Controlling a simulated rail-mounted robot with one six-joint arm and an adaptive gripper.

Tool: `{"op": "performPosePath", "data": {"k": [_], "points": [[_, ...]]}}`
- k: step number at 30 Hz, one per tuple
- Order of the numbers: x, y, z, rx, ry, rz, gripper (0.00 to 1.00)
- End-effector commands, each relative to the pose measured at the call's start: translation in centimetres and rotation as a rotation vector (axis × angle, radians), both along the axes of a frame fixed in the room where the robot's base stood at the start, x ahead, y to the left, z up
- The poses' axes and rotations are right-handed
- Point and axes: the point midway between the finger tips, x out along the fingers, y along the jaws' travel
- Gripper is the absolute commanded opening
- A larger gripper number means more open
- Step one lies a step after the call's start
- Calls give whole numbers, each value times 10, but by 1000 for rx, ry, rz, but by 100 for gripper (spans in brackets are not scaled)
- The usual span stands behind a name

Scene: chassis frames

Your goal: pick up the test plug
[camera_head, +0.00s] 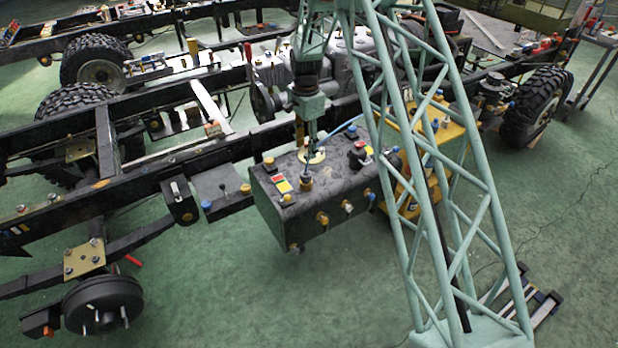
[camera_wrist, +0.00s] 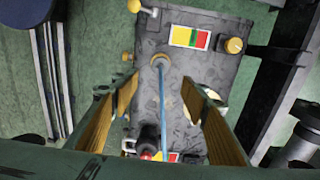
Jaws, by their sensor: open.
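A round tan and grey fitting (camera_wrist: 160,62) stands on top of the dark box, with a thin blue line running from it toward the bottom of the wrist view. It looks like the test plug, but I cannot be sure. In the head view a brass-coloured fitting (camera_head: 306,184) on the box top seems to be the same one. My gripper (camera_wrist: 160,84) is open above the box, with one yellow-padded finger on each side of the blue line. The fitting lies just beyond the fingertips, and nothing is gripped. In the head view the fingers are small and hard to make out.
The dark box (camera_head: 345,208) carries colour labels, a yellow knob (camera_wrist: 235,45) and a dark, red-tipped control (camera_wrist: 148,140) close to the fingers. A yellow unit (camera_head: 405,195) stands to the right. Chassis rails (camera_head: 215,155) run behind. Green floor (camera_head: 220,300) is free in front.

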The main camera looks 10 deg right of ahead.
Motion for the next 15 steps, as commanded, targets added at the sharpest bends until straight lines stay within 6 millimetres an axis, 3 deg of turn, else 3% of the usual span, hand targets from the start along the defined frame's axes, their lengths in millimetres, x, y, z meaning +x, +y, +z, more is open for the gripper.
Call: {"op": "performPosePath", "data": {"k": [15], "points": [[2,0,-6,0,1,-8,41]]}}
